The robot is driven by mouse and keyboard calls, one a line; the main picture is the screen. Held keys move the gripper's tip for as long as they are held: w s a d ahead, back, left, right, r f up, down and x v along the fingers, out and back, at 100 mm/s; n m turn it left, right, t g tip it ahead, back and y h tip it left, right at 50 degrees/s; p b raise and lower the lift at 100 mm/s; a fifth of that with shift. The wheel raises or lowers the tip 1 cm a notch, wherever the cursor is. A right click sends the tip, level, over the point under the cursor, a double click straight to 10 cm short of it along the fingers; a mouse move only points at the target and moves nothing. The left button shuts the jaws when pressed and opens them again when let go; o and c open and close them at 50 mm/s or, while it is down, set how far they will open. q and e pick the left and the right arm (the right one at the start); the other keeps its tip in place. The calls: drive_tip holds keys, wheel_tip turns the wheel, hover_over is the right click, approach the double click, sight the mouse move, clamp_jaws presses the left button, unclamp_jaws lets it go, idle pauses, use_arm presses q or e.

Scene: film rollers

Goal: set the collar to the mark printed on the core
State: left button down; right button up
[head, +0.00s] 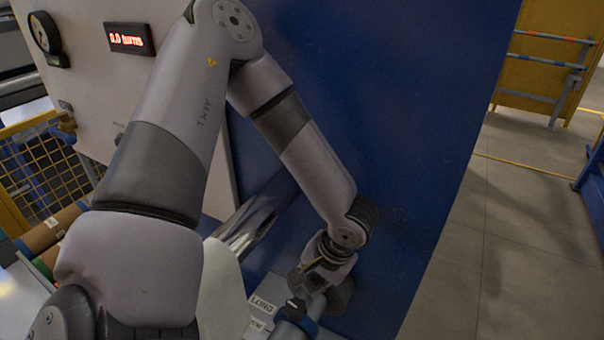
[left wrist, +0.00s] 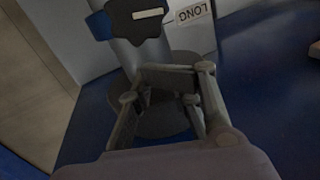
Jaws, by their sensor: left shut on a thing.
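My left gripper (head: 310,284) is at the lower middle of the head view, over the end of a grey core (head: 289,331). A blue collar (head: 309,324) with a black knob (head: 295,308) is around this core. In the left wrist view, the blue collar (left wrist: 99,25) and its dark tab with a white strip (left wrist: 147,15) are just beyond the gripper's fingers (left wrist: 168,78). The printed mark on the core cannot be made out. My right gripper is not in view.
A dark round disc (left wrist: 165,117) is below the fingers. A large blue panel (head: 390,130) stands behind my arm. A display (head: 130,39) reads 0.0 turns. Open floor (head: 530,220) is at right.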

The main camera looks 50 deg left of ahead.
use_arm(q)
wheel_tip(320, 180, up, 9)
drive_tip(key=p, duration=0.6)
idle(0.7)
